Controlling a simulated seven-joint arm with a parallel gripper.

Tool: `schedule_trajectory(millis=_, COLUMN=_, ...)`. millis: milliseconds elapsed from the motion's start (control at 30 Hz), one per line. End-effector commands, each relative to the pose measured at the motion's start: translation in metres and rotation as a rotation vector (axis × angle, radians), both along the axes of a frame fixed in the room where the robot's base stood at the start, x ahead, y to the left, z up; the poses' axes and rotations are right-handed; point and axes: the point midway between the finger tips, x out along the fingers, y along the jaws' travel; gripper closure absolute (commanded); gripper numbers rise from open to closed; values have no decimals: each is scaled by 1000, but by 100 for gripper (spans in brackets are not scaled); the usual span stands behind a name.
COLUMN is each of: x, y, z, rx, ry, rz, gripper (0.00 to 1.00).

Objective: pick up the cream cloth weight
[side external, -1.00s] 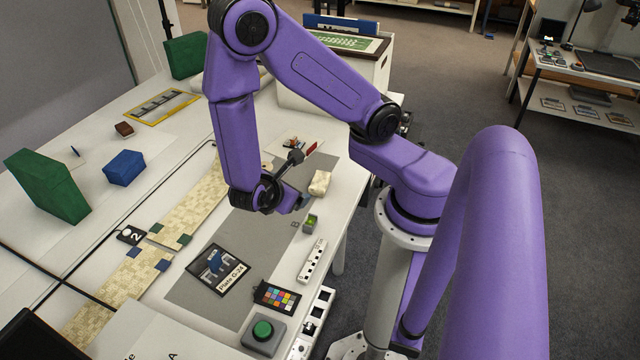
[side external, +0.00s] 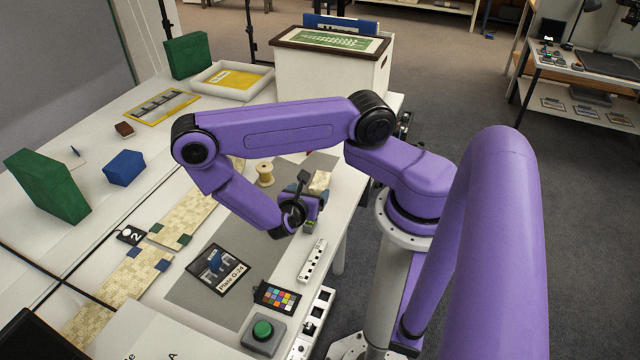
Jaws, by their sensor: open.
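The cream cloth weight (side external: 320,180) is a small, pale, block-shaped bag lying on the white table near its right edge. My gripper (side external: 313,203) is beside it, on its near side in the picture, and partly covers its lower part. The gripper is open, and I see nothing held in it. The fingertips are small and partly hidden by the wrist, so I cannot tell whether they touch the weight.
A small greenish block (side external: 309,227) sits just below my gripper. A white switch strip (side external: 312,261), a color chart (side external: 275,296) and a green button box (side external: 263,335) line the near side. A wooden spool (side external: 265,174) stands left. A white box (side external: 325,85) stands behind.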

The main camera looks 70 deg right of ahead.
Motion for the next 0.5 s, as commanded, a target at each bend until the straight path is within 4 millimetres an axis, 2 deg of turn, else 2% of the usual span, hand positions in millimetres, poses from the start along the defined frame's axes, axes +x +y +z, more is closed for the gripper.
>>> schedule_trajectory(millis=300, x=4, y=-51, z=-21, rx=0, ry=0, rz=-5, gripper=17)
schedule_trajectory(millis=500, x=7, y=-70, z=-29, rx=1, ry=-1, rz=-3, gripper=17)
